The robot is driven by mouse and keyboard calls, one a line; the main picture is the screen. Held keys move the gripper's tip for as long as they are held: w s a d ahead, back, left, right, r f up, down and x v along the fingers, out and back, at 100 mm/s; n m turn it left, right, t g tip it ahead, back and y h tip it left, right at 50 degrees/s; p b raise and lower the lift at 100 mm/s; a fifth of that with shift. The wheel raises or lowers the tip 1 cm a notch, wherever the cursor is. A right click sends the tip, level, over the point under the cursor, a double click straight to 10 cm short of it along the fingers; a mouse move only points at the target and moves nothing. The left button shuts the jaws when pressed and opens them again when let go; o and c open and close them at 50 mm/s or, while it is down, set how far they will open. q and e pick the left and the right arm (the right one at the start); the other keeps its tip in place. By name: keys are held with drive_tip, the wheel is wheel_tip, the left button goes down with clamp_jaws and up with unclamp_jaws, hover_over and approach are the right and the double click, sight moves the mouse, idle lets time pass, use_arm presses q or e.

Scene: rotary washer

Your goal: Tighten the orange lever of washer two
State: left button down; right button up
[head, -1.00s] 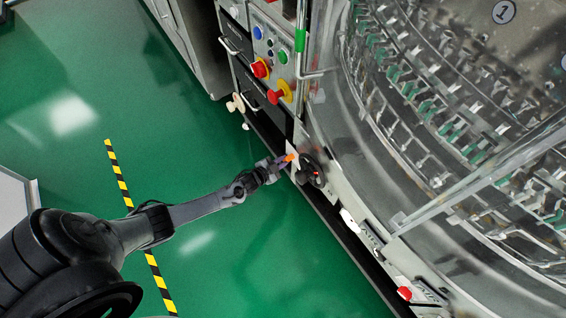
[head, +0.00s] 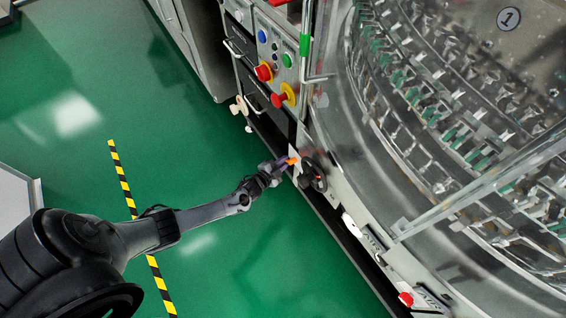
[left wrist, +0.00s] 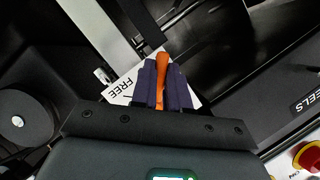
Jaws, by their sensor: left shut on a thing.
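My left gripper (head: 284,163) reaches in from the left to the lower front of the washer (head: 345,170). In the left wrist view my left gripper (left wrist: 163,84) has its two dark purple fingers closed around the orange lever (left wrist: 161,60). The lever's orange end shows between and beyond the fingertips. In the head view only a small orange bit of the lever (head: 292,160) shows at the fingertips. A white label reading "FREE" (left wrist: 122,88) lies behind the fingers in the left wrist view. My right gripper is not in view.
A black handwheel (head: 313,174) sits just right of the lever. Red knobs on yellow (head: 284,95) and coloured buttons are on the panel above. A red knob (head: 406,299) is lower down. The green floor (head: 215,265) is open, with a yellow-black stripe (head: 122,185).

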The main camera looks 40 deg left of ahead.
use_arm(q)
drive_tip(key=c, duration=1.1)
unclamp_jaws()
drive_tip(key=shift+w, duration=0.1)
drive_tip(key=shift+p+v, duration=2.95)
drive_tip(key=shift+v, duration=2.5)
